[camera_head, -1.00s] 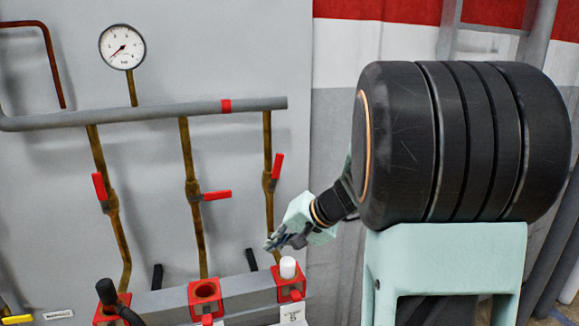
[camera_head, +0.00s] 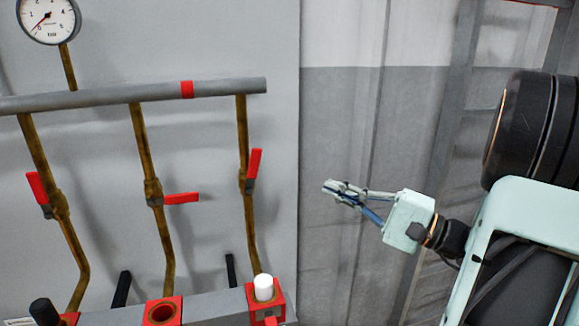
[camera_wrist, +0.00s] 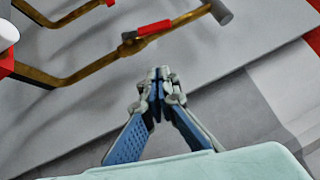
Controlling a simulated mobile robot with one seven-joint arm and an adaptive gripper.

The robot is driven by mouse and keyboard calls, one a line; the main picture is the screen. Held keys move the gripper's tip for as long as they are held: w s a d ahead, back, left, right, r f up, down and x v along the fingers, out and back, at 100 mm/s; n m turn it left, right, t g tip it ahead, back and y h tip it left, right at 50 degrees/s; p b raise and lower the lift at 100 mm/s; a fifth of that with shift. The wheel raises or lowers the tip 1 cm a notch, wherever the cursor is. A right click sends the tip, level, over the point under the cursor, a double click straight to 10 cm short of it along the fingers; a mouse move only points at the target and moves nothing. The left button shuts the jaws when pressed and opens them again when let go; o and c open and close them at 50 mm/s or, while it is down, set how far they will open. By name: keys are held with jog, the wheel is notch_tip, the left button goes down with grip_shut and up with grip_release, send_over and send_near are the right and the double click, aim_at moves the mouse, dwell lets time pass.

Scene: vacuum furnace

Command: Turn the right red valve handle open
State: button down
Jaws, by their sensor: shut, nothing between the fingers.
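The right red valve handle (camera_head: 254,162) stands nearly upright, roughly in line with its brass pipe (camera_head: 246,210), on the grey panel. In the wrist view this handle (camera_wrist: 154,28) lies along the pipe at the top, beyond the fingertips. My gripper (camera_head: 331,187) is to the right of the handle and slightly lower, apart from it, pointing left. Its fingertips (camera_wrist: 157,82) are together and hold nothing in the wrist view.
The middle red handle (camera_head: 182,198) points sideways and the left one (camera_head: 37,188) tilts up-left. A grey horizontal pipe (camera_head: 220,88) runs above. A white-capped red fitting (camera_head: 264,288) stands below the right pipe. The wall right of the panel (camera_head: 345,120) is clear.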

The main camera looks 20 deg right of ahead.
jog(key=p, duration=0.1)
send_near(259, 161)
jog(key=shift+w+a, duration=1.8)
jog(key=shift+w, duration=1)
jog(key=shift+r, duration=0.2)
jog(key=shift+a+r+n+g+h, duration=0.65)
jog(key=shift+a+n+g, duration=0.25)
jog(key=shift+n, duration=0.3)
jog(key=shift+d, duration=0.15)
